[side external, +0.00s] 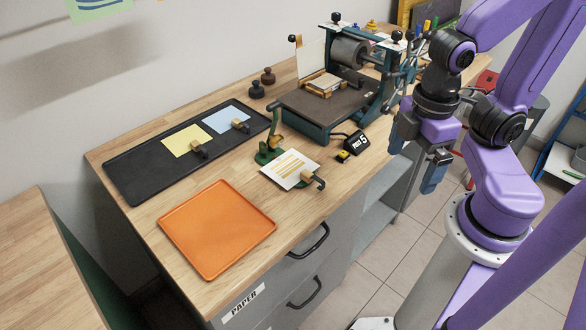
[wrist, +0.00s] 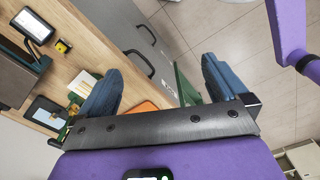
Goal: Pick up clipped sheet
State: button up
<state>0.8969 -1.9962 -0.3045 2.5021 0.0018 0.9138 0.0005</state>
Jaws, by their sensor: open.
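A white sheet with orange stripes (side external: 289,170) carries a clip (side external: 319,180) at its right end. It rests at a small green press (side external: 268,154) near the counter's front edge. A yellow sheet (side external: 183,141) and a blue sheet (side external: 222,119), each with a clip, lie on the black tray (side external: 150,186). My gripper (side external: 415,163) is open and empty, off to the right of the counter, well apart from all the sheets. In the wrist view its blue fingers are spread (wrist: 163,68), with floor and drawer front between them; the left finger partly hides the striped sheet's area.
An empty orange tray (side external: 217,228) lies at the counter's front left. A roller press (side external: 319,108) stands behind, with a small dark display (side external: 357,142) and a yellow-black item (side external: 343,156) in front. Drawer handles (side external: 309,241) jut from the cabinet. Open floor lies below my gripper.

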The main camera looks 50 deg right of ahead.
jog(key=shift+c, duration=0.3)
jog(key=c, duration=0.8)
jog(key=m, duration=1.3)
send_near(307, 173)
jog(key=shift+w+a+f, duration=0.1)
jog(key=shift+w+f, duration=0.05)
jog(key=shift+f, duration=4.2)
